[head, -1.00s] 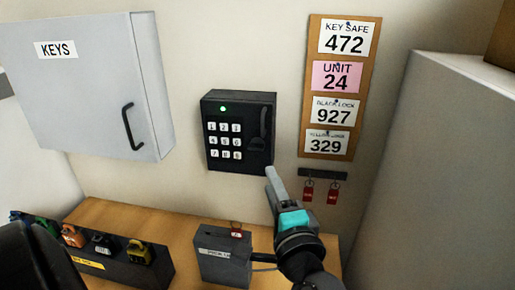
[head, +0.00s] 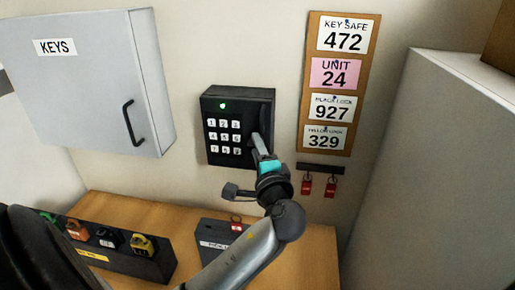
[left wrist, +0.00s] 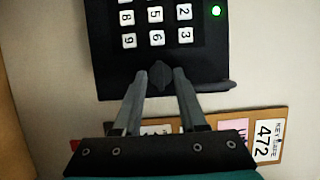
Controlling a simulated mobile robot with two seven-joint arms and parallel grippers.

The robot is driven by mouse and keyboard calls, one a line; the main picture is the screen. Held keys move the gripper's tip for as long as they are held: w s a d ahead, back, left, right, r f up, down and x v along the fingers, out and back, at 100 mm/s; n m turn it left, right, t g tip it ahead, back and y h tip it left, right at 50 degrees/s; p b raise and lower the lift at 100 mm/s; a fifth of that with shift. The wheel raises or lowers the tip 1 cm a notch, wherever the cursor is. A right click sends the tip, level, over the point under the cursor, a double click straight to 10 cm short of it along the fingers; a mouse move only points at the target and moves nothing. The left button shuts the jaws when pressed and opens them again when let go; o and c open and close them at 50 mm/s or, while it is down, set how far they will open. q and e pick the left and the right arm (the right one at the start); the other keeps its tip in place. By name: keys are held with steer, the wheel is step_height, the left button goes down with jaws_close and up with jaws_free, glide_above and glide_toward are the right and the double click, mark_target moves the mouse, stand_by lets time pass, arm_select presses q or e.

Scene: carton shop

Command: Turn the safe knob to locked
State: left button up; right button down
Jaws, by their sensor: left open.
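The safe is a black box (head: 225,105) on the wall with white number keys and a lit green light. Its dark knob (left wrist: 160,77) shows in the left wrist view, below the keypad in that picture. My left gripper (left wrist: 161,82) is open, with one finger on each side of the knob. I cannot tell whether the fingers touch it. In the head view my left gripper (head: 257,142) is at the lower right of the safe face and largely hides the knob. My right gripper is not in view.
A grey KEYS cabinet (head: 85,85) hangs to the left. A board with number cards (head: 362,85) is to the right, with red-tagged keys (head: 307,186) below it. A wooden bench (head: 310,245) holds a dark padlock rack (head: 118,250) and a grey box (head: 213,230).

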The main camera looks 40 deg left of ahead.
arm_select(q)
jaws_close()
stand_by(0.4)
steer(key=shift+n, duration=0.3)
steer(key=n+h+p, duration=0.1)
steer(key=n+h, duration=0.1)
steer(key=n, duration=0.2)
steer(key=n+h+p, duration=0.2)
steer(key=n+h, duration=0.1)
steer(key=n, duration=0.1)
steer(key=r+n+h+p, duration=0.1)
steer(key=n+h+p, duration=0.1)
steer(key=n, duration=0.2)
steer(key=shift+s+a+n, duration=0.2)
steer(key=shift+a+n, duration=0.2)
steer(key=shift+t+h, duration=0.3)
stand_by(0.5)
